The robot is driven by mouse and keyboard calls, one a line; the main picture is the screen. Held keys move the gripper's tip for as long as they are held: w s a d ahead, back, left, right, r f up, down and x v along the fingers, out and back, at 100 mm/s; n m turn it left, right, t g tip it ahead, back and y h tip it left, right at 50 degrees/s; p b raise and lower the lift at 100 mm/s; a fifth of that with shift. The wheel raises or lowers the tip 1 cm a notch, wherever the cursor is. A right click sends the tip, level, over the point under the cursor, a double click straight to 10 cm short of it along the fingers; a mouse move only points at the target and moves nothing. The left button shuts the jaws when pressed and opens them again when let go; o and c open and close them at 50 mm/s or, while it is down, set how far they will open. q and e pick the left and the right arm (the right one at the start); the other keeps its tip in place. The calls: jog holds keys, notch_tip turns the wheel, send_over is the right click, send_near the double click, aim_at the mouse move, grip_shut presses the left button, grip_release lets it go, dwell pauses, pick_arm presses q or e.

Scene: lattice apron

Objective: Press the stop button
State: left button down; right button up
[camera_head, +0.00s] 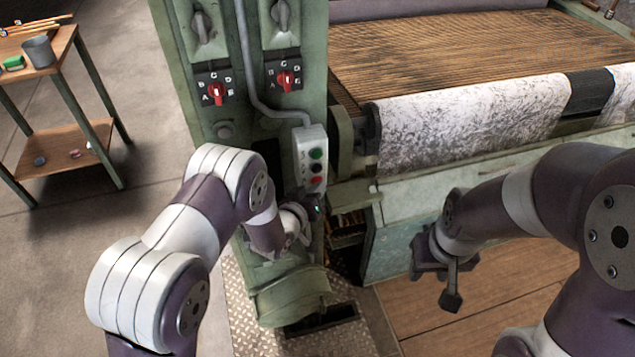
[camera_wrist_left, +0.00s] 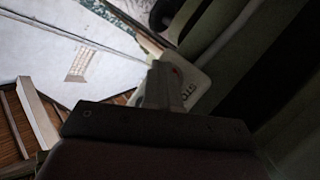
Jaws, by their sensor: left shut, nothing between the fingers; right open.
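A pale control box (camera_head: 310,150) hangs on the green machine column, with a green button on top, a black one in the middle and a red stop button (camera_head: 316,180) at the bottom. In the left wrist view the stop button (camera_wrist_left: 174,70) is a small red spot on the pale box (camera_wrist_left: 200,90), beside partly visible lettering. My left gripper (camera_head: 310,207) is shut and empty just below the box. Its shut fingers (camera_wrist_left: 158,80) appear right beside the red spot; I cannot tell whether they touch it. My right gripper (camera_head: 447,280) is open and empty, away to the right.
The green column carries red rotary switches (camera_head: 217,92) and a grey conduit (camera_head: 247,70). A roller bed with patterned cloth (camera_head: 470,115) lies to the right. A wooden side table (camera_head: 62,48) stands at the far left. The floor between table and column is clear.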

dwell(0.3)
pick_arm(q)
jog(key=shift+s+d, duration=0.3)
jog(key=shift+s, duration=0.55)
jog(key=s, duration=0.1)
jog(key=s+d+p, duration=0.1)
jog(key=s, duration=0.2)
jog(key=shift+s+d, duration=0.25)
jog(key=shift+s, duration=0.15)
dwell(0.4)
